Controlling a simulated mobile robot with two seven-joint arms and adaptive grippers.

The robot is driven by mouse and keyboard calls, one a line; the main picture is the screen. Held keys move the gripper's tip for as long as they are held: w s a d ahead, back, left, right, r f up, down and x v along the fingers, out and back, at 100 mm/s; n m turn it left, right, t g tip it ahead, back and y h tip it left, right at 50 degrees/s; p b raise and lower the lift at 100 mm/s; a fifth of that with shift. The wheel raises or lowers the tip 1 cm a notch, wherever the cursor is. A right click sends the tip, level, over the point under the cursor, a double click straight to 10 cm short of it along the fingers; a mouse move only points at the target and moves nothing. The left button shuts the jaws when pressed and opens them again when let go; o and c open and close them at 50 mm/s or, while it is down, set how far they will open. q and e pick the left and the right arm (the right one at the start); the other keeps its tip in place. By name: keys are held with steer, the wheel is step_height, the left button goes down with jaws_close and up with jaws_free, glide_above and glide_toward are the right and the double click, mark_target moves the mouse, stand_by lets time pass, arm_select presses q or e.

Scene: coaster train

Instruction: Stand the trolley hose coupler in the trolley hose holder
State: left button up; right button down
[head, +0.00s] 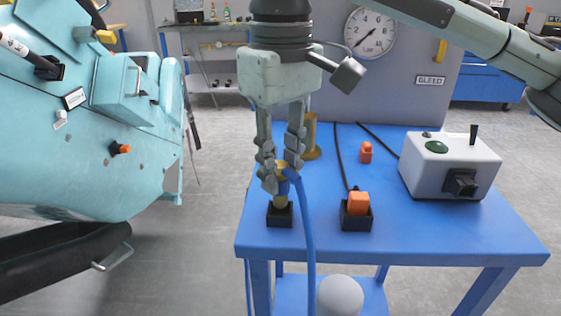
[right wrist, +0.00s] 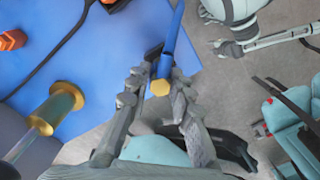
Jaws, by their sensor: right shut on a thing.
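My right gripper (head: 281,180) is shut on the brass trolley hose coupler (head: 281,198), which stands about upright with a blue hose (head: 307,230) hanging from its side. The coupler's lower end is at the mouth of the black square holder (head: 280,215) near the table's front left corner. I cannot tell how deep it sits. In the right wrist view the coupler's brass end (right wrist: 159,88) shows between the fingertips (right wrist: 155,90); the holder (right wrist: 152,52) is mostly hidden behind. My left gripper is not in the head view; its arm seems to show at the upper right of the wrist view.
An orange plug in a black socket (head: 356,216) stands right of the holder on the blue table (head: 430,235). A brass post (head: 312,140) is behind my gripper. A red block (head: 366,152) and white control box (head: 450,165) stand farther right. A teal machine (head: 90,150) is at left.

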steer(key=shift+f, duration=1.05)
steer(key=c, duration=1.3)
jaws_free()
steer(key=shift+o, duration=0.2)
step_height(320, 180, up, 12)
